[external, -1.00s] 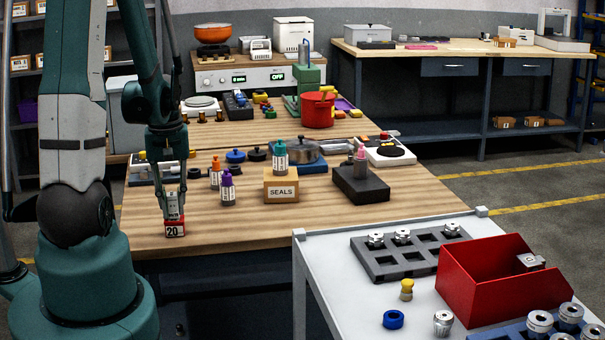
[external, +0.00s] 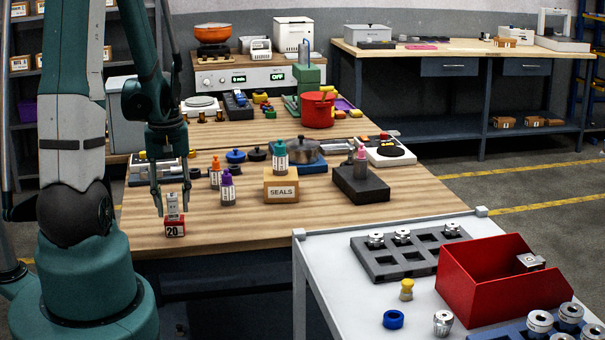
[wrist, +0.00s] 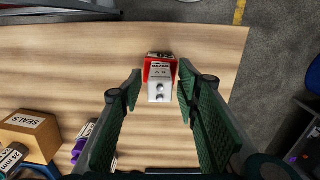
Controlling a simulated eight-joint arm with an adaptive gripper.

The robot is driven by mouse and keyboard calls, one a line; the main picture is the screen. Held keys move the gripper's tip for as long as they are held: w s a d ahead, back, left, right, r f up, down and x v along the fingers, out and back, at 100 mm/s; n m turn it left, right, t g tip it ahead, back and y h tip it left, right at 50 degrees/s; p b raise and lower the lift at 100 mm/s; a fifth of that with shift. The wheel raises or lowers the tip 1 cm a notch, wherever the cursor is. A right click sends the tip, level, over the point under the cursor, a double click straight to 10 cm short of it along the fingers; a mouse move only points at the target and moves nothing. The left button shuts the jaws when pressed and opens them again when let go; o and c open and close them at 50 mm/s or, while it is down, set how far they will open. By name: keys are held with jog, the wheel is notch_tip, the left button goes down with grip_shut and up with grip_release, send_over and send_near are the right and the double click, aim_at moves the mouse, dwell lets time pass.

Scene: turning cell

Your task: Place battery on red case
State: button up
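The red case (external: 175,230), marked 20, sits near the front left edge of the wooden table. The pale battery (external: 172,203) stands upright on top of it. In the wrist view the battery (wrist: 160,90) shows two round terminals on its top, with the red case (wrist: 160,57) visible behind it. My gripper (external: 171,210) is open, with one finger on each side of the battery. In the wrist view gaps show between the battery and both fingers of my gripper (wrist: 160,80).
The SEALS box (external: 281,187) and several small bottles stand to the right of the case. A dark block (external: 360,186) with a pink bottle is farther right. The table around the case is clear. The table's front edge is close.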

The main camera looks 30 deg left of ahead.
aim_at(172, 195)
jog(key=shift+r+p, duration=0.45)
jog(key=shift+r, duration=5.25)
jog(key=s+d+r+m+t, duration=0.2)
jog(key=d+r+m+t, duration=0.1)
jog(key=d+r, duration=0.5)
jog(key=s+d+r+m+t, duration=0.2)
jog(key=d+r+m+t, duration=0.2)
jog(key=d, duration=0.9)
jog(key=shift+r+m, duration=1)
jog(key=shift+r, duration=0.85)
notch_tip(172, 195, down, 8)
jog(key=b, duration=0.8)
jog(key=shift+f+b, duration=0.25)
jog(key=shift+b, duration=0.05)
